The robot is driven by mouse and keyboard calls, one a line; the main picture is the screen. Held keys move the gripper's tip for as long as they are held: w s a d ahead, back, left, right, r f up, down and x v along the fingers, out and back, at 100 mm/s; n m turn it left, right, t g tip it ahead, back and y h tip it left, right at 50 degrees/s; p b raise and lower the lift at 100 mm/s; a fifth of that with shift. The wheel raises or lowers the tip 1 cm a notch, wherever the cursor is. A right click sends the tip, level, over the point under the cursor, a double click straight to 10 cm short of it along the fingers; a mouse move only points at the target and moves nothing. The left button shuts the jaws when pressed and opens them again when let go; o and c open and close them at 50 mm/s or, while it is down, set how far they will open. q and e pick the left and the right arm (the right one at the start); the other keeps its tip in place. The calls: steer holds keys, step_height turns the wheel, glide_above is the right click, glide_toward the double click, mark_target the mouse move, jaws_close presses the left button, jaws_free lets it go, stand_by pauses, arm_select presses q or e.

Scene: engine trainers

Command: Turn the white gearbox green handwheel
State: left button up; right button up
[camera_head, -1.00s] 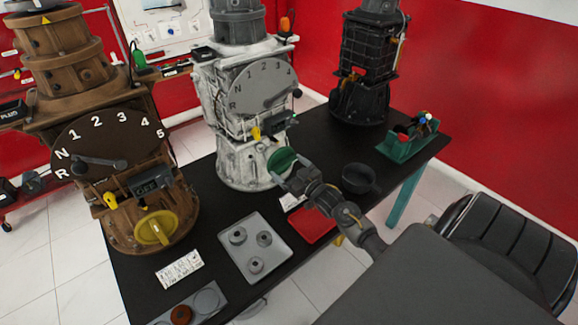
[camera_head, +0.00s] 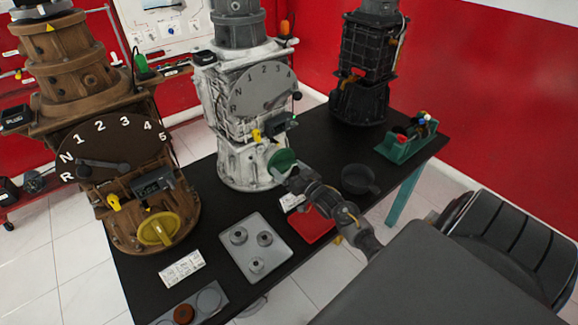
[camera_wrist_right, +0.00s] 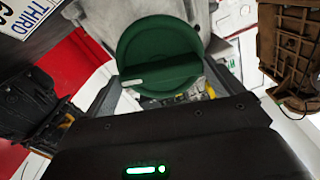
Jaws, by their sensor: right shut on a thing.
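The white gearbox (camera_head: 225,110) stands at the back middle of the black table. Its green handwheel (camera_head: 281,159) is low on its right front side. My right gripper (camera_head: 287,174) is at the handwheel, shut on it. In the right wrist view the round green handwheel (camera_wrist_right: 158,40) fills the upper middle, with its raised bar running across between my right gripper's fingers (camera_wrist_right: 160,88). The fingers partly hide its lower rim in the head view. My left gripper is not in view.
A brown gearbox (camera_head: 85,120) with a yellow handwheel (camera_head: 157,229) stands at left, a black one (camera_head: 362,60) at the back right. A grey tray (camera_head: 243,268) with round parts, a red tray (camera_head: 318,222), a black bowl (camera_head: 358,180) and a green holder (camera_head: 405,144) are on the table.

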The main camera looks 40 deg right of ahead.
steer(key=o, duration=0.7)
steer(key=shift+c, duration=0.2)
steer(key=shift+s+f, duration=0.15)
steer(key=shift+s, duration=0.3)
steer(key=s+b, duration=0.2)
steer(key=s, duration=0.8)
steer(key=shift+w+a, duration=0.1)
steer(key=shift+a, duration=0.05)
